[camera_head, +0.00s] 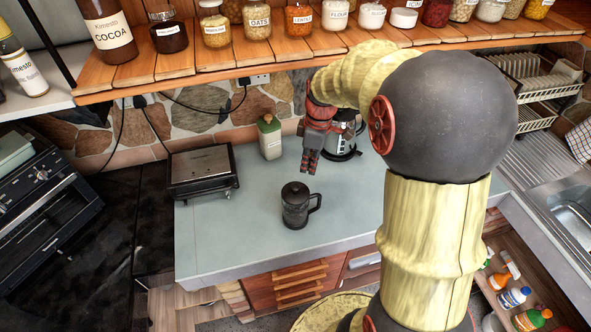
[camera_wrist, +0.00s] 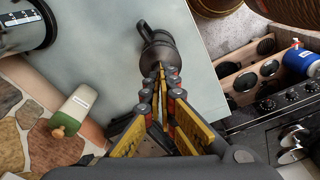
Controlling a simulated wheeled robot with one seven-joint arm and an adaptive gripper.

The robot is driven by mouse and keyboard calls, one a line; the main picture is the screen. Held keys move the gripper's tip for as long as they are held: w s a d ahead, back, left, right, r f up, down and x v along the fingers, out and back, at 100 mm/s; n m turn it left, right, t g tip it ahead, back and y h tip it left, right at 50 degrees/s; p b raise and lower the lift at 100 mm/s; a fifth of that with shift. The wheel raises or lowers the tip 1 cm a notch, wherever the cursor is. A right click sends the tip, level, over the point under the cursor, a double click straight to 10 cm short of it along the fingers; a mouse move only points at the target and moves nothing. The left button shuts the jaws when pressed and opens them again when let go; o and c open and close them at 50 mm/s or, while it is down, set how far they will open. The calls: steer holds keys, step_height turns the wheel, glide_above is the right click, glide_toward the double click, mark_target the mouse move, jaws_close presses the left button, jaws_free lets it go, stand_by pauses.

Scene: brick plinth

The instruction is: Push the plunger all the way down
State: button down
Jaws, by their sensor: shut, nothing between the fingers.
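A dark French press (camera_head: 295,207) with a black lid and a side handle stands upright on the grey-green counter (camera_head: 240,240). Its plunger knob is too small and dark to make out in the head view, so I cannot tell its height. My gripper (camera_head: 309,168) is shut and empty, pointing down, behind and slightly right of the press and apparently above it. In the wrist view the press (camera_wrist: 158,43) shows just beyond my closed fingertips (camera_wrist: 160,72), which partly cover it. I see no clear contact.
A contact grill (camera_head: 202,172) stands left on the counter. A wooden shelf (camera_head: 180,82) with several jars overhangs the back. The counter's front is clear.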

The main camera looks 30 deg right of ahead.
step_height(320, 180, up, 5)
steer(key=shift+s+d+r, duration=0.1)
steer(key=shift+s+d, duration=0.05)
stand_by(0.6)
